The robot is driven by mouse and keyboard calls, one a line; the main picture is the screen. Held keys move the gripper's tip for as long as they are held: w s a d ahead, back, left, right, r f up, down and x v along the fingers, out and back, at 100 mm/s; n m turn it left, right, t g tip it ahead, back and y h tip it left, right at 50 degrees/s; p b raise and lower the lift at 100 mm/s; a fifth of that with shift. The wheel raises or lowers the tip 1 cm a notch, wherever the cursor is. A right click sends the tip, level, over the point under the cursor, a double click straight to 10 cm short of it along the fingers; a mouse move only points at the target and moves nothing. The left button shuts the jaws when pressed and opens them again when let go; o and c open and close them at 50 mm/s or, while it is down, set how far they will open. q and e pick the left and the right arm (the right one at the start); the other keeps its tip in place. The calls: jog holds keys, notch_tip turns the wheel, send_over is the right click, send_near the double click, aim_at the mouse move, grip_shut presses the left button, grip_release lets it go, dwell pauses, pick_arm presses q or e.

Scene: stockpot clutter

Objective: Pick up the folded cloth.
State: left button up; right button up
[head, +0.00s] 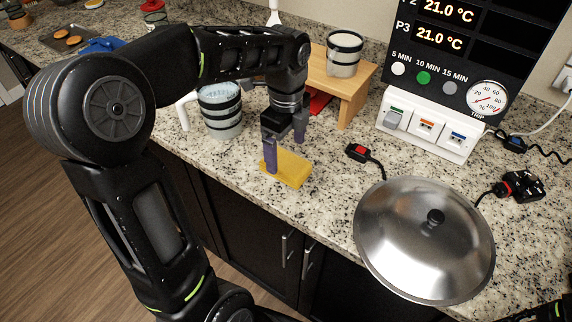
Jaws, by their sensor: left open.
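A flat yellow piece, which looks like the folded cloth (291,171), lies on the granite counter near its front edge. My left gripper (285,145) points down right at it, with its fingers apart. One finger, with a purple face, stands in front of the cloth's left end and hides part of it. The other finger is behind, toward the wooden stand. Nothing shows held between the fingers. I cannot tell whether the fingers touch the cloth. My right gripper is not seen.
A striped pot (221,112) stands left of the gripper. A wooden stand (357,93) with a striped cup (344,55) on it is behind, a red item (318,103) under it. A steel lid (424,240) lies at right, near black plugs (520,186) and a control panel (425,125).

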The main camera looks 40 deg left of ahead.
aim_at(286, 161)
pick_arm(q)
jog(key=shift+f+p, duration=0.4)
jog(key=shift+f, duration=2)
jog(key=shift+c, duration=0.2)
jog(key=c, duration=1.4)
jog(key=shift+r, duration=0.15)
notch_tip(286, 161, up, 10)
jog(key=shift+f+b, duration=0.1)
jog(key=shift+b, duration=0.35)
